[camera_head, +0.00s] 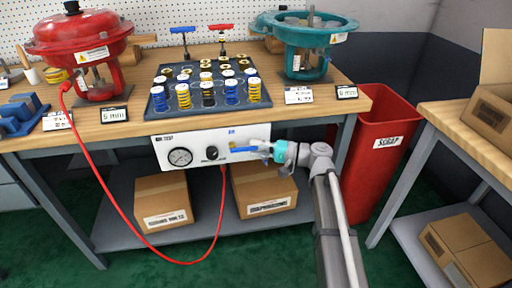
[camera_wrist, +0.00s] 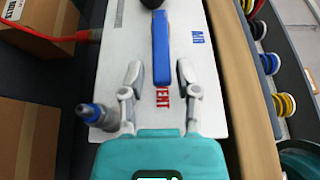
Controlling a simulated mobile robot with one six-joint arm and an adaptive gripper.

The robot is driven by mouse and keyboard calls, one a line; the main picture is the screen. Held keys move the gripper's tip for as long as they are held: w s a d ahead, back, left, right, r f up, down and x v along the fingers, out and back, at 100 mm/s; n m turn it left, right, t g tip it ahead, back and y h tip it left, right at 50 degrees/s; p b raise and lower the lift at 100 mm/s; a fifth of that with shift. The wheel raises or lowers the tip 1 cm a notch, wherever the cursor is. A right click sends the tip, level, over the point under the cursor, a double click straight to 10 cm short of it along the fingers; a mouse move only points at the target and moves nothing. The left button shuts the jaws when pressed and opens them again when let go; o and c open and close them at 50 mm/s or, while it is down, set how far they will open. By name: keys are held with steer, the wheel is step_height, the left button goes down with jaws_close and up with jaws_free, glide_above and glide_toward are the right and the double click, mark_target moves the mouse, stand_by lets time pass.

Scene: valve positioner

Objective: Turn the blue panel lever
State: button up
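The white panel (camera_head: 165,143) is mounted on the front of the workbench. Its blue lever (camera_head: 242,150) lies about level along the panel, right of a black knob. In the wrist view the blue lever (camera_wrist: 161,45) runs up and down the picture, beside the AIR mark, with its near end towards the red VENT mark. My gripper (camera_head: 268,149) is at the panel's right part. In the wrist view my gripper (camera_wrist: 160,70) is open, its fingers on either side of the lever's near end, with visible gaps. Depth and contact are hard to tell.
A pressure gauge (camera_head: 180,157) and the black knob (camera_head: 212,153) are on the panel. A grey-blue fitting (camera_wrist: 93,113) is beside my left finger in the wrist view. A red hose (camera_head: 110,195) hangs below. A red bin (camera_head: 383,140) stands right of my arm. Cardboard boxes (camera_head: 163,198) sit below.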

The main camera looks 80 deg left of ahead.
steer(key=shift+o, duration=0.2)
steer(key=shift+a, duration=0.1)
steer(key=v, duration=1.2)
